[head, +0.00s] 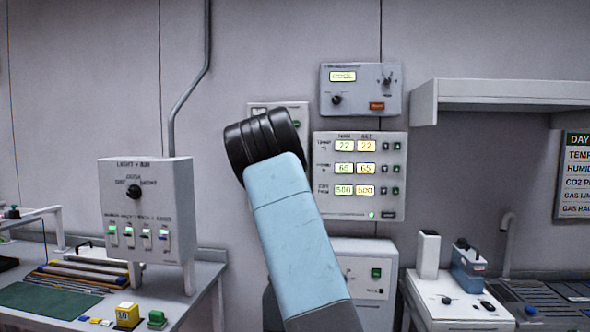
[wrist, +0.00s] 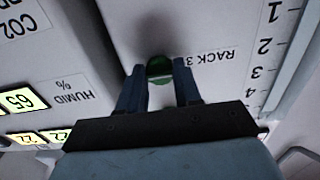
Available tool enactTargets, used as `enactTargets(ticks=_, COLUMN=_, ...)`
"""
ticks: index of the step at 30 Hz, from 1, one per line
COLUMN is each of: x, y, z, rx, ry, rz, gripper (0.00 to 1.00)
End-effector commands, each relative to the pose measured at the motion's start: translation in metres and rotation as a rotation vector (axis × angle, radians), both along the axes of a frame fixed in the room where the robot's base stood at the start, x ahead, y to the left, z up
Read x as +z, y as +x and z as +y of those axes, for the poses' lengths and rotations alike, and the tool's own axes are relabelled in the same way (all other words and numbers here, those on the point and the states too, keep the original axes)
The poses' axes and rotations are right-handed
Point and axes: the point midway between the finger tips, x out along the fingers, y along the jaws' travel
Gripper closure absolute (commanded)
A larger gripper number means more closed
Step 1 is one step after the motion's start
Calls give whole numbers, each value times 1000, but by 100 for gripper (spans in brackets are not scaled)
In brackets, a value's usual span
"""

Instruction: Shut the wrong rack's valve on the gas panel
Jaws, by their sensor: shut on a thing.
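In the wrist view, which is upside down, the two dark blue fingers of my gripper (wrist: 160,82) are shut on a round green valve knob (wrist: 159,66). A label reading "RACK 3" (wrist: 211,57) is beside the knob on a pale panel (wrist: 205,25). Several numbers run along the panel's right side. In the head view, my arm covers most of this panel (head: 262,106); only its upper edge and a small green spot at its right show. My fingers are hidden there behind my arm. How far the knob is turned cannot be told.
The climate panel (head: 324,205) with lit readouts is close at the right of my arm. A control box (head: 335,113) hangs above it. A light box (head: 115,175) with switches stands at left. A white shelf (head: 500,90) juts out at right, above a bench with devices.

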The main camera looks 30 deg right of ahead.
Motion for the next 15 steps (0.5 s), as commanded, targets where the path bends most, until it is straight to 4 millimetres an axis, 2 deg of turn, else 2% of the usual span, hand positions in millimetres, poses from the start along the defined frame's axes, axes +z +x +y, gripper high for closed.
enactTargets(ticks=1, x=-5, y=0, z=0, rx=-1, ry=-4, rz=14, gripper=97)
enactTargets(ticks=15, x=-5, y=0, z=0, rx=0, ry=-21, rz=24, gripper=97)
